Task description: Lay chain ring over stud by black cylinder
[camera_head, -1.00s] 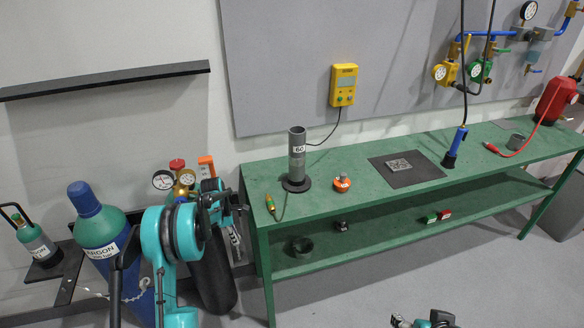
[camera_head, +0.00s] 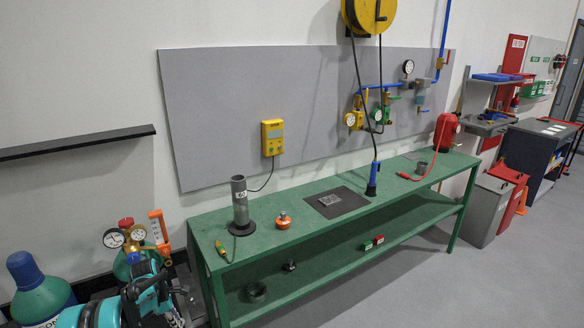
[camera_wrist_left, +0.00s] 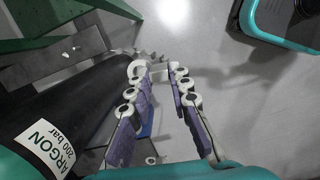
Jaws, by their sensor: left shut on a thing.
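My left gripper (camera_head: 158,292) is at the lower left of the head view, in front of the gauged cylinder. In the left wrist view its two purple-padded fingers (camera_wrist_left: 160,75) are shut on the chain's pale end ring (camera_wrist_left: 136,70), at the fingertips. Pale chain links (camera_wrist_left: 150,54) show just beyond. The black cylinder (camera_wrist_left: 55,110), labelled ARGON 200 bar, stands close on the left in that view. Small light pieces (camera_wrist_left: 70,52) sit on a dark plate above it; I cannot tell whether one is the stud. My right gripper is out of view.
A green and blue gas cylinder (camera_head: 42,298) stands at the far left. Gauges (camera_head: 125,236) top the gauged cylinder. The green bench (camera_head: 320,230) holds a grey tube (camera_head: 240,205) and an orange-based item (camera_head: 283,221).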

